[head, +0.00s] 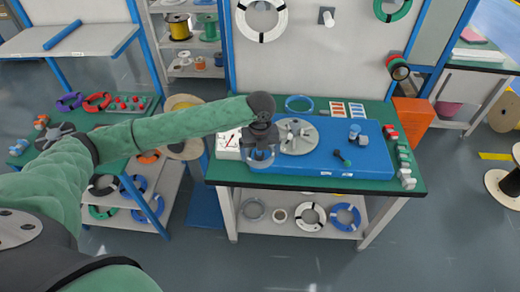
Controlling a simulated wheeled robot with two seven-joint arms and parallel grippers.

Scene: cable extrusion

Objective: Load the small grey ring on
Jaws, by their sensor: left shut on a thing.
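My left gripper (261,150) points down over the left end of the blue machine base (335,171) on the green bench. It is shut on a small ring (260,161) that looks bluish grey; the fingers partly cover it. A grey round plate (298,137) with a raised centre sits on the base, just right of the gripper. On the shelf below lie a grey ring (252,210) and a smaller pale ring (279,215). My right gripper is out of view.
A white meter box (228,146) stands left of the gripper. A blue ring (299,104) lies behind the plate. A small dark green tool (342,157) and a blue cup-like part (354,131) are on the right of the base. Small blocks (404,165) line the right edge.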

